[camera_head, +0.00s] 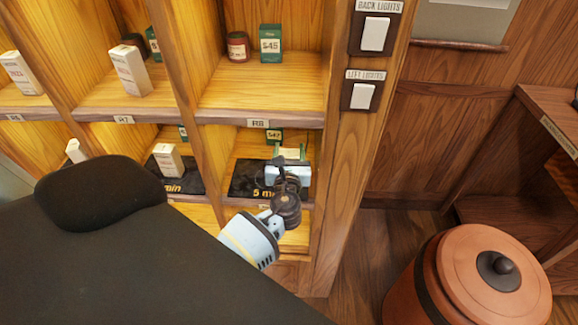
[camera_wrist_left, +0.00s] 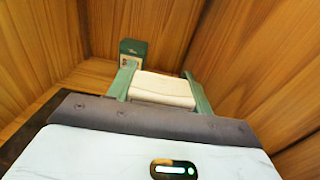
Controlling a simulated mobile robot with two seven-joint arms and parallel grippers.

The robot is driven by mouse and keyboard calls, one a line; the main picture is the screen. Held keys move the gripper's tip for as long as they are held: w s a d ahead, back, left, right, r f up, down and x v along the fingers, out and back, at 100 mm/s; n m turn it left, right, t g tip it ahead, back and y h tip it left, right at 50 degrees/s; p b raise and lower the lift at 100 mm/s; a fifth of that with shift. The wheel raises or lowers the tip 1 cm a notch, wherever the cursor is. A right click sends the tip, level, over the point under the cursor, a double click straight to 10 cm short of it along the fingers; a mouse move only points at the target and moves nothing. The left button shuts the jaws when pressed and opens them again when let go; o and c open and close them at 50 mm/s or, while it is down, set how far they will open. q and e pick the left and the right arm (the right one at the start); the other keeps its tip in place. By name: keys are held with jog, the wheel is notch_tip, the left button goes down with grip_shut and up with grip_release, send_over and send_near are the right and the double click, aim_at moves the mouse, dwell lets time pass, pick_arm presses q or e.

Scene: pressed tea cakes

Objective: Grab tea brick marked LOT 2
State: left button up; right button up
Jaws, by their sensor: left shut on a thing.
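My left gripper (camera_head: 290,155) reaches into the lower right shelf compartment, above a black mat (camera_head: 243,178) that reads "5 m…". In the left wrist view its two green fingers (camera_wrist_left: 161,80) are shut on a pale cream block (camera_wrist_left: 162,90), one finger at each side. No LOT mark can be read on the block, so I cannot tell whether it is the LOT 2 tea brick. The gripper and wrist hide most of the block in the head view. My right gripper is not in view.
A green box (camera_head: 274,135) stands behind the gripper, also in the left wrist view (camera_wrist_left: 133,51). Wooden dividers bound the compartment closely. A white carton (camera_head: 168,158) stands in the compartment to the left. A copper-coloured lidded bin (camera_head: 450,290) stands on the floor at right.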

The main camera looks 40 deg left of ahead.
pick_arm(q)
jog(key=shift+r, duration=0.45)
notch_tip(320, 180, up, 3)
jog(key=shift+s+r+p, duration=0.1)
jog(key=shift+r+p, duration=0.05)
jog(key=shift+p, duration=0.5)
jog(key=s+d, duration=0.2)
jog(key=s, duration=1.3)
jog(key=shift+s+r, duration=0.35)
jog(key=shift+r, duration=0.05)
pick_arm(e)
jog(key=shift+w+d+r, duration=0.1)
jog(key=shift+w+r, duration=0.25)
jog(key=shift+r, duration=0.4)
pick_arm(q)
jog(key=shift+d, duration=0.1)
